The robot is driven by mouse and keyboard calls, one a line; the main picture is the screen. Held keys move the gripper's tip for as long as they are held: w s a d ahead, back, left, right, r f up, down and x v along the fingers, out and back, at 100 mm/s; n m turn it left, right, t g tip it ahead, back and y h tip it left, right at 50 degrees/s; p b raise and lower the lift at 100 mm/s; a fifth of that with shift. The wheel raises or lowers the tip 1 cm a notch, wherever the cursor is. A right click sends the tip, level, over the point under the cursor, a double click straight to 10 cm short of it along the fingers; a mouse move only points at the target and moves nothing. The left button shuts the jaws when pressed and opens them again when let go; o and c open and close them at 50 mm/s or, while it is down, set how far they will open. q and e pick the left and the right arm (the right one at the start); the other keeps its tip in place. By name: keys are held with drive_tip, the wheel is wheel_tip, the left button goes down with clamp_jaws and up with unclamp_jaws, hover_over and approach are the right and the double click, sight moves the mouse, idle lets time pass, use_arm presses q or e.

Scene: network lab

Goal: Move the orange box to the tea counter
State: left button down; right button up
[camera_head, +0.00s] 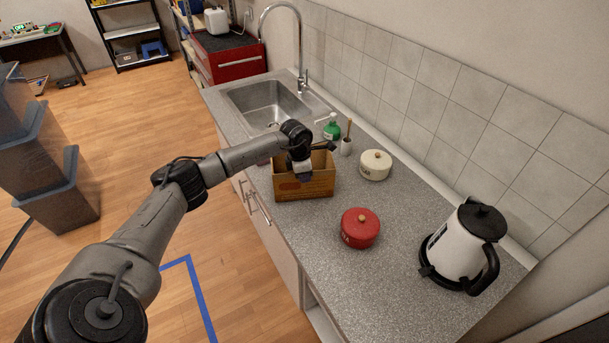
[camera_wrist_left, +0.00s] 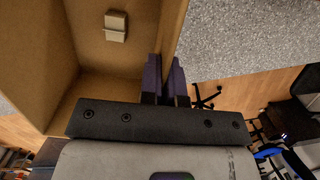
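The orange-brown open-top box (camera_head: 305,187) is at the grey speckled counter (camera_head: 340,290), between the sink and the red pot. It looks upright and appears to rest on the counter top. My left gripper (camera_head: 303,172) is at the box's near side, pointing down. In the left wrist view the two dark fingers (camera_wrist_left: 166,82) straddle one wall of the box (camera_wrist_left: 172,25), one inside and one outside, closed on it. A small tan block (camera_wrist_left: 115,27) shows inside the box. My right gripper is in neither view.
A red pot (camera_head: 360,228), a cream pot (camera_head: 375,165), a green bottle (camera_head: 332,130) and a white kettle (camera_head: 457,245) stand around the box. The sink (camera_head: 265,103) lies beyond it. Counter room is clear in front of the red pot. Grey bins (camera_head: 55,170) stand on the floor at left.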

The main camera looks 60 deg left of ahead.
use_arm(q)
drive_tip(key=shift+a, duration=0.1)
drive_tip(key=shift+f, duration=0.1)
drive_tip(key=c, duration=1.3)
unclamp_jaws()
drive_tip(key=shift+c, duration=0.2)
